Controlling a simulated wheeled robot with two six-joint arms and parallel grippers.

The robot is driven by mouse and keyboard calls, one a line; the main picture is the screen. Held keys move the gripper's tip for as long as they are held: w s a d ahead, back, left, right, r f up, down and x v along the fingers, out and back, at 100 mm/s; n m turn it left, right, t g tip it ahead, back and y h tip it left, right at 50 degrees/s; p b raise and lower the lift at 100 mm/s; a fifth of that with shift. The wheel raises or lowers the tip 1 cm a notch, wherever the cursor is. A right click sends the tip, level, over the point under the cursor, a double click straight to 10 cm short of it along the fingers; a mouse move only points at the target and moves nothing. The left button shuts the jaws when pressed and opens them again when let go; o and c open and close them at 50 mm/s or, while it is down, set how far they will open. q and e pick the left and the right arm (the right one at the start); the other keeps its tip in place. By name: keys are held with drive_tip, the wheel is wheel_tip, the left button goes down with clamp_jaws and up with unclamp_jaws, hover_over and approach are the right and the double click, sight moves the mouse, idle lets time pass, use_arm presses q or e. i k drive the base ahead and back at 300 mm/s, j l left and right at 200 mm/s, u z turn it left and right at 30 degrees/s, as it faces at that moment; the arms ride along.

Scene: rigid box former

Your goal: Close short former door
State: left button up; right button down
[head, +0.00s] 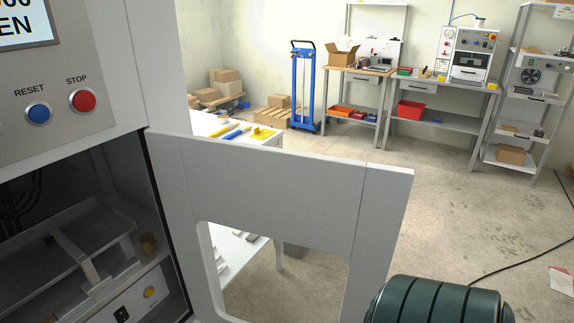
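The short former door (280,203) is a white panel with a rounded window opening. It stands open, swung out to the right from the front of the white box former (95,146). Its hinge side is next to the machine's opening, and its free edge is at the right. The floor and part of a table show through the window. The lower part of the door is cut off by the bottom of the picture. Neither of my grippers is in view.
The former's open chamber (85,240) shows inner trays. Its panel has a blue RESET button (38,113) and a red STOP button (82,100). A white table (243,250) stands behind the door. Benches (360,72) and a blue trolley (303,85) are far back.

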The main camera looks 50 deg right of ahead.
sight(350, 210)
drive_tip(key=l, duration=1.45)
drive_tip(key=k+l+u, duration=0.1)
drive_tip(key=l, duration=1.3)
drive_tip(key=l+u, duration=0.15)
drive_tip(key=u, duration=0.2)
drive_tip(key=l+u, duration=0.15)
drive_tip(key=u, duration=0.2)
drive_tip(key=k+l+u, duration=0.1)
drive_tip(key=u, duration=0.25)
